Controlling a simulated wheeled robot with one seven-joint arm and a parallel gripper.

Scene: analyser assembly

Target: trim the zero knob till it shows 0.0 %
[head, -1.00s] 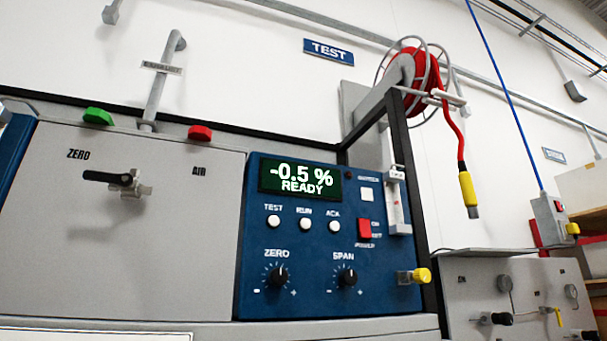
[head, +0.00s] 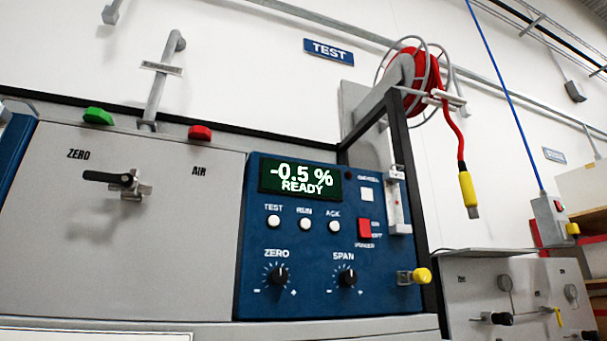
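The zero knob (head: 278,276) is a small black dial with a white pointer mark, low on the left of the blue analyser panel (head: 318,306). A minus sign is at its lower left and a plus sign at its lower right. The span knob (head: 347,277), also black, sits to the right of the zero knob. My gripper is not in view, and nothing touches either knob.
White TEST, RUN and ACK buttons (head: 304,222) sit between display and knobs. A red power switch (head: 365,228) and a yellow-capped fitting (head: 420,276) are to the right. A grey panel with a black-handled valve (head: 108,178) stands left. The space before the knobs looks clear.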

